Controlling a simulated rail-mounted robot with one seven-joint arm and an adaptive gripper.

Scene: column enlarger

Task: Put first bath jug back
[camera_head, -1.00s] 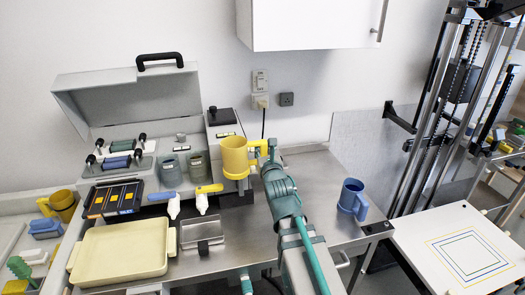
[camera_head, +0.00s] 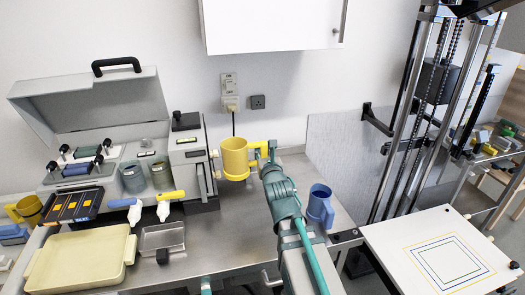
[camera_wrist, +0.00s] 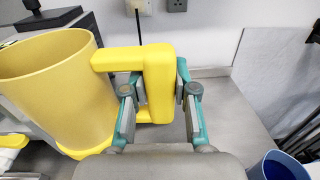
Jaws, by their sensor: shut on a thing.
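A yellow jug (camera_head: 234,160) is in the air above the steel counter, upright or nearly so, just right of the processor's grey end block. My gripper (camera_head: 263,152) is shut on its handle, on the jug's right side. In the wrist view the jug's body (camera_wrist: 60,85) stands at the left, and my gripper (camera_wrist: 158,92) has a finger on each side of the handle (camera_wrist: 158,65). The jug's inside shows only in part. A blue jug (camera_head: 319,205) stands on the counter to the right of my arm; its rim also shows in the wrist view (camera_wrist: 280,168).
The open grey processor (camera_head: 185,150) with two dark beakers (camera_head: 160,174) stands at the back left. The enlarger baseboard (camera_head: 440,250) is at the right. Counter below the held jug looks clear.

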